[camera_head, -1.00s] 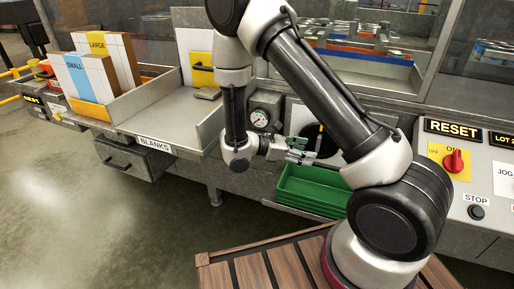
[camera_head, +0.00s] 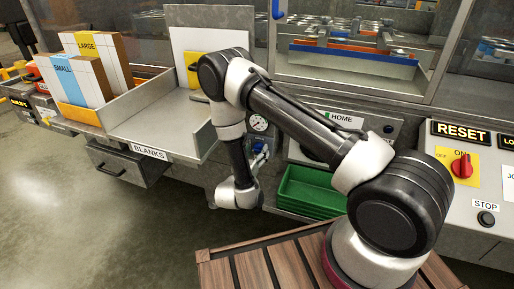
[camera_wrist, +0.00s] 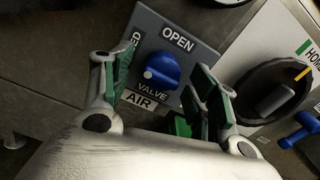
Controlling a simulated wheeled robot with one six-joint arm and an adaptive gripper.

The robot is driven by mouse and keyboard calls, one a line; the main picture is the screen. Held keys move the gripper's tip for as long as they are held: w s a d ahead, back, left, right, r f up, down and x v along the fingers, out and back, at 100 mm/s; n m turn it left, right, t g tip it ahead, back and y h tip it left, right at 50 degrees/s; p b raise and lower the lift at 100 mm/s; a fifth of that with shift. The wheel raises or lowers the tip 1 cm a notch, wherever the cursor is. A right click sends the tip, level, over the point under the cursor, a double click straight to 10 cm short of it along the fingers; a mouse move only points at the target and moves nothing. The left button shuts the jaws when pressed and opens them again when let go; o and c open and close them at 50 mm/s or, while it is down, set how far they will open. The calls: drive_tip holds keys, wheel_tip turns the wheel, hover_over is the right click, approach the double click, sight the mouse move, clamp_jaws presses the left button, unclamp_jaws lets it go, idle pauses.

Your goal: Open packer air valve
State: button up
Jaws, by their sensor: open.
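The air valve is a blue knob (camera_wrist: 163,75) on a grey plate (camera_wrist: 198,62) in the wrist view. The plate reads OPEN above the knob, a partly hidden word ending in ED at the left, and AIR VALVE below. A white dot sits on the knob's left side, toward the ED label. My gripper (camera_wrist: 155,66) is open, one finger on each side of the knob. A gap shows on both sides; I cannot tell how deep the fingers reach.
Right of the valve are a black dial (camera_wrist: 275,92) under HOME and a blue handle (camera_wrist: 306,131). A pressure gauge (camera_head: 257,122) sits above the valve area. A green bin (camera_head: 312,190) is low at the right, and the blanks tray (camera_head: 165,128) is at the left.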

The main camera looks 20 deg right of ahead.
drive_tip(key=shift+w+d, duration=0.25)
drive_tip(key=shift+w, duration=0.05)
drive_tip(key=c, duration=1)
